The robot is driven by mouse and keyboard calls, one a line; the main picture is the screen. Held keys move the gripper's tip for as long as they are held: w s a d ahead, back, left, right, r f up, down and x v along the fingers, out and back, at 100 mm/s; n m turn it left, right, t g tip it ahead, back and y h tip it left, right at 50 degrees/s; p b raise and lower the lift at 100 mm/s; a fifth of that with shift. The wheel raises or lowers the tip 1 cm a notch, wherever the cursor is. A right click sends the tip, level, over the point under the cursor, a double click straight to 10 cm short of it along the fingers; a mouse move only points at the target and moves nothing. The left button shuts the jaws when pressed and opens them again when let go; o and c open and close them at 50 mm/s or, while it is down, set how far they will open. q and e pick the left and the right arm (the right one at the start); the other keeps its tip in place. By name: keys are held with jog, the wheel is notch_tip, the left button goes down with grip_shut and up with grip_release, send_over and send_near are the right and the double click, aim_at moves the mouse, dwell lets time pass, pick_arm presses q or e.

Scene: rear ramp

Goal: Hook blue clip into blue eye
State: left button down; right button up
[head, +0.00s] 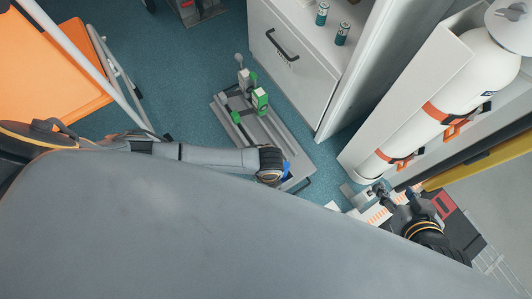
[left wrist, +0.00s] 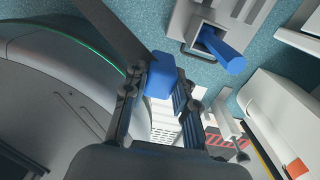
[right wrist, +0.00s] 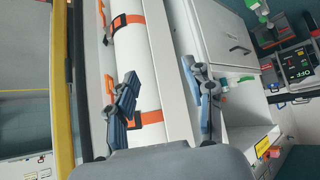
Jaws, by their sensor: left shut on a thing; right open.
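In the left wrist view my left gripper (left wrist: 158,92) is shut on a blue block-like piece, which I take to be the blue clip (left wrist: 160,76). A second blue piece (left wrist: 224,52) sticks out at a slant from a grey square bracket on the floor plate, apart from the held one. I cannot tell for sure whether it is the blue eye. In the head view a bit of blue (head: 287,170) shows beside my left wrist, which hides the left fingers. My right gripper (head: 379,190) is open and empty; its spread fingers also show in the right wrist view (right wrist: 165,98).
The grey floor plate (head: 222,106) carries green and grey fittings. A white cabinet (head: 300,88) stands behind it. A white gas cylinder (head: 455,88) with orange straps is at the right, an orange stretcher (head: 50,65) at the left. Blue floor is free left of the plate.

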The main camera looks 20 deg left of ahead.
dwell(0.3)
pick_arm(q)
jog(key=shift+r+p, duration=0.4)
jog(key=shift+p, duration=0.1)
jog(key=shift+r+p, duration=0.35)
jog(key=shift+p, duration=0.1)
jog(key=shift+r, duration=0.15)
jog(key=shift+r+p, duration=0.65)
jog(key=shift+p, duration=0.3)
pick_arm(e)
jog(key=s+d+f+g+h, duration=0.1)
jog(key=s+d+g, duration=0.2)
jog(key=s, duration=0.6)
jog(key=shift+f+g, duration=0.15)
jog(key=shift+g, duration=0.85)
